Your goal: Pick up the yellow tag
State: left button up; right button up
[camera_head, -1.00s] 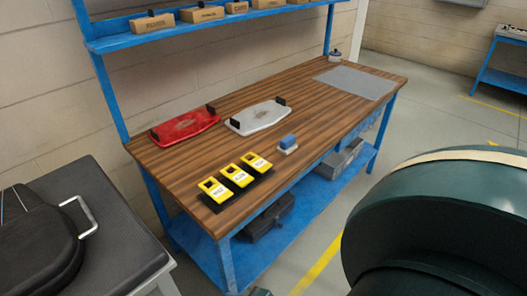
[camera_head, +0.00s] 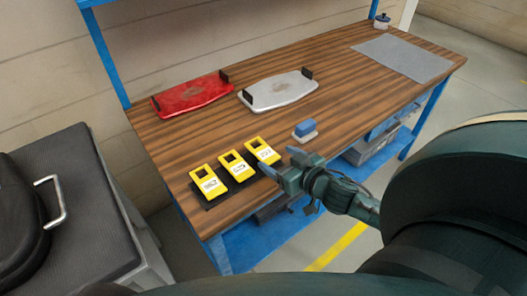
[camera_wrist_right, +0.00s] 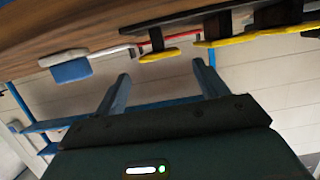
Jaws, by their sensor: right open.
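Three yellow tags with white labels lie in a row on a black holder at the table's front left corner: a left one (camera_head: 208,183), a middle one (camera_head: 236,166) and a right one (camera_head: 262,150). My right gripper (camera_head: 282,161) is open and empty, its fingers pointing at the right tag, close to it but apparently not around it. In the right wrist view, the table appears at the top, and a yellow tag (camera_wrist_right: 158,55) shows just beyond the open fingers (camera_wrist_right: 161,70). My left gripper is not in view.
On the wooden table (camera_head: 350,105) are a red tray (camera_head: 190,95), a silver tray (camera_head: 285,88), a blue block on a pale base (camera_head: 305,130), a grey mat (camera_head: 402,58) and a small pot (camera_head: 381,21). A black-topped cabinet (camera_head: 95,230) stands at left.

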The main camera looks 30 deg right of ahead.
aim_at(266, 154)
jog(key=shift+f+x, duration=0.15)
jog(key=shift+x, duration=1.8)
jog(key=shift+f+x, duration=0.1)
jog(key=shift+x, duration=1.9)
jog(key=shift+s+a, duration=0.1)
jog(key=shift+a, duration=0.05)
jog(key=c, duration=1)
